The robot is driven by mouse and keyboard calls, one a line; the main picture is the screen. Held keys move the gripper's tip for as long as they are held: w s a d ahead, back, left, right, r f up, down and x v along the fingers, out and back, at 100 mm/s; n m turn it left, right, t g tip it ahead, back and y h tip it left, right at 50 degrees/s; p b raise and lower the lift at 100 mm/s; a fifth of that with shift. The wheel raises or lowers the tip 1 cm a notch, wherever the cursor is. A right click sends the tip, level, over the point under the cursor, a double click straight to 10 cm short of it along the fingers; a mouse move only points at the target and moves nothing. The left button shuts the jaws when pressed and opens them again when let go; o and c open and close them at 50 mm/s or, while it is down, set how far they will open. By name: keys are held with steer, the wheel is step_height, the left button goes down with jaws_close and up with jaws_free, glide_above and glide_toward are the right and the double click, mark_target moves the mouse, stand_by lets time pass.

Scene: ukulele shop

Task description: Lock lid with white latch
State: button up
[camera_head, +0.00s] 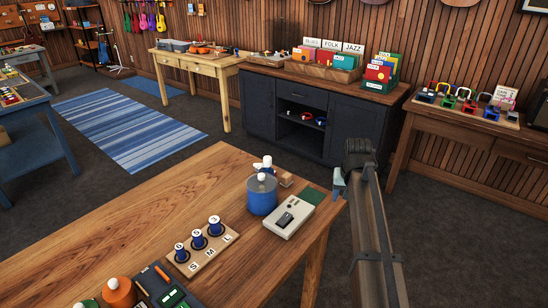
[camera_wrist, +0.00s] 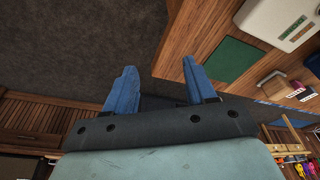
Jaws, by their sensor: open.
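A blue canister (camera_head: 262,197) stands upright on the wooden table, near its far right corner. Its grey lid (camera_head: 261,183) has a white knob (camera_head: 261,177). A white piece with blue parts (camera_head: 264,163), which may be the white latch, shows at the canister's far side; its exact position on the lid is unclear. My gripper (camera_head: 339,184) is to the right of the canister, beyond the table's right corner, apart from everything. In the wrist view its blue fingers (camera_wrist: 160,85) are spread with nothing between them. The canister is not identifiable in the wrist view.
A white box with a dark switch (camera_head: 289,217) sits right of the canister, and a green mat (camera_head: 315,198) lies at the corner. A small wooden block (camera_head: 286,180) is behind. A peg board with blue spools (camera_head: 203,247) stands nearer. The table's left part (camera_head: 90,250) is clear.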

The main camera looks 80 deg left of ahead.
steer(key=s+a+r+n+y, duration=0.1)
steer(key=s+a+r, duration=0.2)
steer(key=s+r, duration=0.35)
steer(key=s+a+r+n, duration=0.1)
steer(key=s+a+r, duration=0.2)
steer(key=s+r, duration=0.35)
steer(key=n+y, duration=0.1)
glide_toward(268, 158)
steer(key=shift+g, duration=0.4)
steer(key=x, duration=0.9)
steer(key=shift+w, duration=0.3)
steer(key=shift+c, duration=0.4)
jaws_close()
